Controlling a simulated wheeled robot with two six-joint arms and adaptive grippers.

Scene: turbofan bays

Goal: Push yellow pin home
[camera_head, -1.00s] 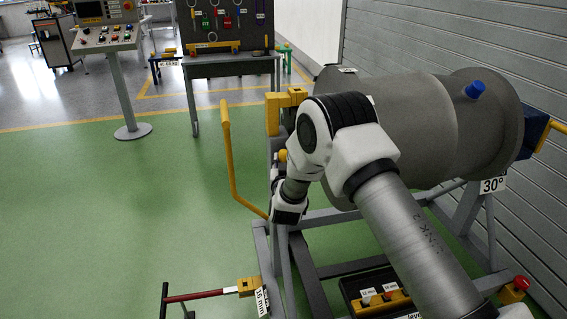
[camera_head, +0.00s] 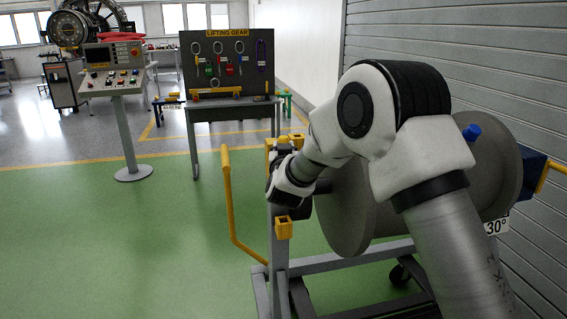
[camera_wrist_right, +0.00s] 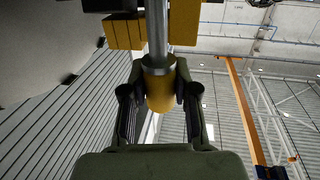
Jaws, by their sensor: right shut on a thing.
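The yellow pin (camera_wrist_right: 160,92) has a yellow knob and a grey metal shaft. In the right wrist view, my right gripper (camera_wrist_right: 160,78) is shut on it, with a finger on each side of the knob. The shaft runs up between yellow block parts (camera_wrist_right: 124,32); I cannot tell how deep it sits. In the head view, my right gripper (camera_head: 278,196) is just below the yellow block (camera_head: 284,146) at the stand's upper corner, and the pin is hidden there. My left gripper is not in view.
A grey drum (camera_head: 345,210) with a blue cap (camera_head: 471,132) lies behind my right arm. A yellow handle bar (camera_head: 230,200) stands left of the stand frame (camera_head: 282,260). A smaller yellow block (camera_head: 284,228) sits below. The green floor (camera_head: 150,250) at left is clear.

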